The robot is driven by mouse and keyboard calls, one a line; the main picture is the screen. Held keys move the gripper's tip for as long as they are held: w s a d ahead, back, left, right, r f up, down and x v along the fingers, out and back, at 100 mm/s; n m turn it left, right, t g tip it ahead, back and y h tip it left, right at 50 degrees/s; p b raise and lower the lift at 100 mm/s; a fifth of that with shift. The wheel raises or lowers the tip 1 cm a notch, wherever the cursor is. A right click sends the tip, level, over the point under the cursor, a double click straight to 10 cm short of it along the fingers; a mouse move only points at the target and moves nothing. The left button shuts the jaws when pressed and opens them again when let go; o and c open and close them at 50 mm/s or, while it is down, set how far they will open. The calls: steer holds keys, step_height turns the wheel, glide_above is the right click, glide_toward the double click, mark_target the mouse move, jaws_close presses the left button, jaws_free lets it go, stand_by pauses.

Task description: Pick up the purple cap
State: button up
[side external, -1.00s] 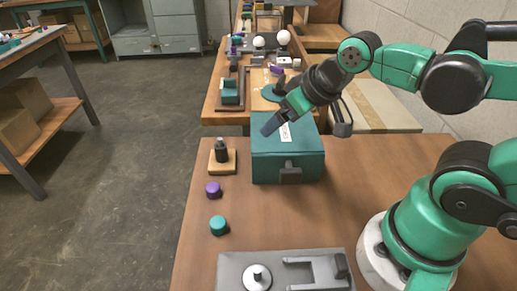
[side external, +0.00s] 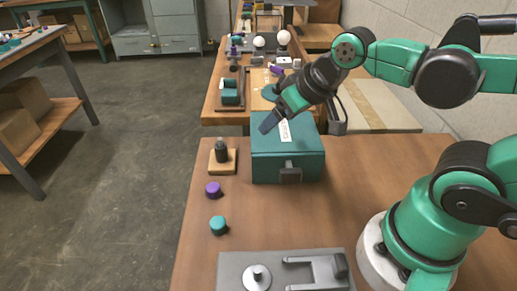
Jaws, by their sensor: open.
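The purple cap (side external: 213,189) stands on the wooden table near its left edge, between a teal cap (side external: 218,225) and a small wooden block with a dark post (side external: 221,158). My gripper (side external: 268,124) is above the left part of the teal box (side external: 287,165), up and to the right of the purple cap and well apart from it. Its fingers point down and left. Nothing shows between them.
The teal box with a dark latch stands right of the caps. A grey fixture plate (side external: 232,281) with a white round part lies at the table's front. The middle of the wooden table (side external: 285,215) is clear. Another table with lamp parts stands behind.

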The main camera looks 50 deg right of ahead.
steer(key=w+a+f+m+g, duration=0.1)
steer(key=w+a+m+g, duration=0.2)
steer(key=w+a+m, duration=0.25)
steer(key=m+g, duration=0.4)
steer(key=m, duration=0.2)
glide_above(212, 187)
steer(key=f, duration=0.6)
steer(key=shift+d+f, duration=0.15)
steer(key=shift+d, duration=0.1)
steer(key=shift+a+f+m, duration=0.2)
steer(key=shift+f+m, duration=0.25)
steer(key=shift+f, duration=2.65)
jaws_close()
